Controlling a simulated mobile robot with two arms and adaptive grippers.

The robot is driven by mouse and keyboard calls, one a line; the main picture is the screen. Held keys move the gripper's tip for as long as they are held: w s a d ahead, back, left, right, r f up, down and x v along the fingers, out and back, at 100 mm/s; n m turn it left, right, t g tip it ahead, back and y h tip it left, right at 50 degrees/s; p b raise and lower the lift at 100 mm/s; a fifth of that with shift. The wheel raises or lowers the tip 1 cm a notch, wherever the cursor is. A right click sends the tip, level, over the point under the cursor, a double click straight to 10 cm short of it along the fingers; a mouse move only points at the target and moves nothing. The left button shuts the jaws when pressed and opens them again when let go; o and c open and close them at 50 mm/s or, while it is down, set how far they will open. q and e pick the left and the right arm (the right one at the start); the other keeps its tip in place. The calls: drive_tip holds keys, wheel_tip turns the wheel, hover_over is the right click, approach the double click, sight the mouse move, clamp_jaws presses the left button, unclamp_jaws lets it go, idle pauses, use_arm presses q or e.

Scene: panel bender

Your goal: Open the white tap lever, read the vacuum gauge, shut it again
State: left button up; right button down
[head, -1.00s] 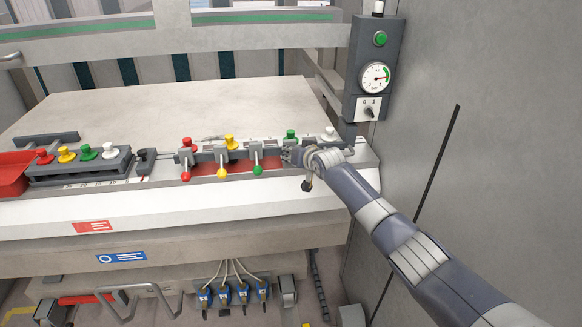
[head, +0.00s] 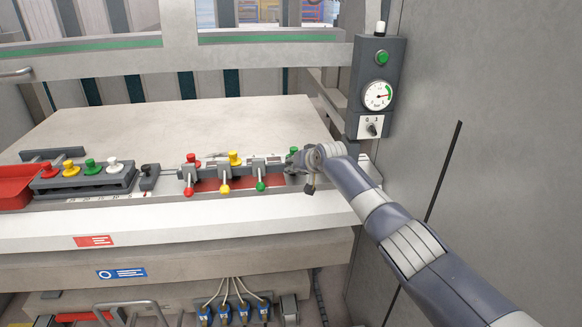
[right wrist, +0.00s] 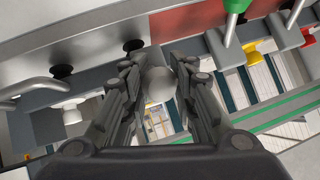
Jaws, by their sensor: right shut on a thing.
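My right gripper (head: 291,162) is at the right end of the tap row, beside the green-balled lever (head: 261,186). In the right wrist view its fingers (right wrist: 157,85) are closed around the pale ball of the white tap lever (right wrist: 157,82). In the head view my gripper and arm hide this lever, so its angle cannot be told. The round vacuum gauge (head: 377,95) is on the grey control post; its needle seems to point right, toward the green arc, but the digits are too small to read. My left gripper is not in view.
Red (head: 189,191) and yellow (head: 225,188) levers stand left of the green one. A rack of coloured knobs (head: 83,178) and a red tray (head: 15,187) lie further left. The post carries a green button (head: 381,58) and a rotary switch (head: 372,127). A wall panel (head: 500,150) bounds the right.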

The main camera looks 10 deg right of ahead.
drive_tip(key=c, duration=1.3)
unclamp_jaws()
drive_tip(key=shift+s+a, duration=0.1)
drive_tip(key=shift+a, duration=0.1)
drive_tip(key=shift+d+r, duration=0.1)
drive_tip(key=shift+s+d+r, duration=0.1)
drive_tip(key=shift+s+r, duration=0.15)
drive_tip(key=shift+s, duration=0.1)
drive_tip(key=shift+v, duration=5.6)
